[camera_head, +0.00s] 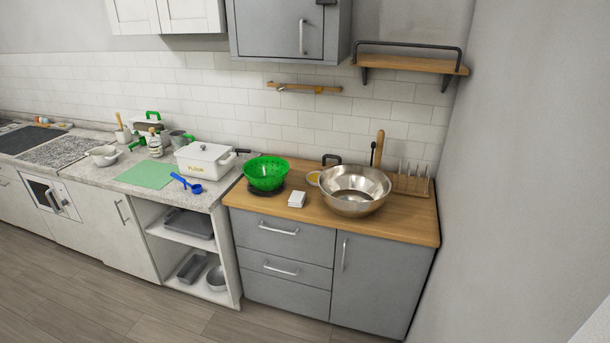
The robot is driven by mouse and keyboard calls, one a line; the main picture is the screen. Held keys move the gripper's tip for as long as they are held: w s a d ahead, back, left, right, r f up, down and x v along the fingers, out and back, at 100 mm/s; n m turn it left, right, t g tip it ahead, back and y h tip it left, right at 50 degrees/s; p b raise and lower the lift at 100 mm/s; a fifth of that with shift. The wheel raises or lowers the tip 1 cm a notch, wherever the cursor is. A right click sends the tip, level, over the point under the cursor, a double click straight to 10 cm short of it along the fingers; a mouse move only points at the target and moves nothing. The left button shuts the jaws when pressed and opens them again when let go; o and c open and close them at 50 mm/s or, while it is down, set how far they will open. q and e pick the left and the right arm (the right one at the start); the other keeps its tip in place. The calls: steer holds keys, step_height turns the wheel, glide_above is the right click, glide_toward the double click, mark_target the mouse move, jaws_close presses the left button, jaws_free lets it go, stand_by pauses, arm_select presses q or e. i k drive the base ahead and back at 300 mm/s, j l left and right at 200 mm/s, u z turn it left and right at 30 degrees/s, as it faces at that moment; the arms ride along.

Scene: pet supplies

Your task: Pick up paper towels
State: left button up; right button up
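I cannot make out a roll of paper towels in the head view. A small white block-shaped item (297,199) lies on the wooden countertop (416,222), between a green colander and a steel bowl. It is too small to tell whether it is a stack of paper towels. Neither of my grippers is in view.
The green colander (266,173) and steel bowl (355,191) stand on the wooden counter. A white flour box (204,160), green mat (147,174) and blue scoop (187,183) are further left. A wooden wall shelf (418,64) hangs above. The floor (120,310) in front is clear.

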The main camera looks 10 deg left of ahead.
mark_target(296, 200)
steer(key=i+j+z, duration=0.1)
steer(key=j, duration=0.25)
steer(key=i+j, duration=0.35)
steer(key=i+j+z, duration=0.25)
steer(key=i+j, duration=0.15)
steer(key=j, duration=0.3)
steer(key=i+j, duration=0.15)
steer(key=j, duration=0.25)
steer(key=i+z, duration=0.5)
steer(key=i, duration=1.25)
